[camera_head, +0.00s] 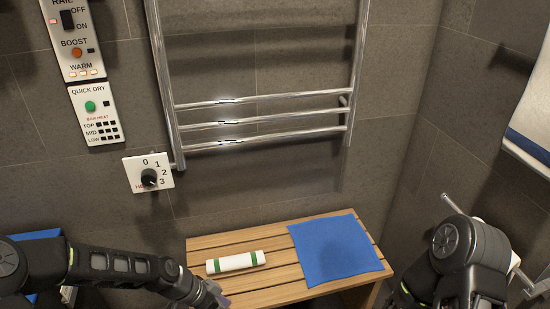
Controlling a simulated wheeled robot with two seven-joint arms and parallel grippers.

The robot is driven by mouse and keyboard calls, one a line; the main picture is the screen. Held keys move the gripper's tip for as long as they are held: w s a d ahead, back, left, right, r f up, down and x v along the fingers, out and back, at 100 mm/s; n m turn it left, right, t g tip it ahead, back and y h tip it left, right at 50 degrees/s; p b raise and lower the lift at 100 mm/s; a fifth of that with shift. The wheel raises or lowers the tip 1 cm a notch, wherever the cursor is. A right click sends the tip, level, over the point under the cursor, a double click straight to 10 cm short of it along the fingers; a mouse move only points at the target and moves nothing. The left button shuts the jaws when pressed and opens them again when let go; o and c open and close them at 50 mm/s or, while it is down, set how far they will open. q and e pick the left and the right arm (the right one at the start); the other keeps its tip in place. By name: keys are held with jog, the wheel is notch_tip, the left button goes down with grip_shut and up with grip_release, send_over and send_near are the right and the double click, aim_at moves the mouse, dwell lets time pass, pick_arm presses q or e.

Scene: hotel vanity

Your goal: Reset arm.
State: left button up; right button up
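My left arm comes in from the lower left, and its gripper (212,298) is at the bottom edge, just in front of the wooden bench. Its fingers are mostly cut off by the frame. My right arm (462,250) stands at the lower right, bent downward beside the bench. Its gripper is not visible. A blue cloth (335,249) lies flat on the bench's right part.
The slatted wooden bench (215,245) stands against the tiled wall. Above it is a chrome towel rail (262,122). A dial (148,177) and switch panels (97,113) are on the wall at left. A metal bar and white roll are near my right arm.

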pick_arm(q)
jog(key=s+d+f+n+y, duration=0.1)
jog(key=s+d+f+n, duration=0.1)
jog(key=s+f+n, duration=0.6)
jog(key=s+d+f+n+y, duration=0.1)
jog(key=s+d+f+n, duration=0.25)
jog(key=s, duration=0.75)
notch_tip(320, 180, up, 16)
jog(key=p, duration=1.6)
jog(key=shift+w+a+n, duration=0.35)
jog(key=shift+a+n, duration=0.1)
jog(key=shift+f, duration=0.1)
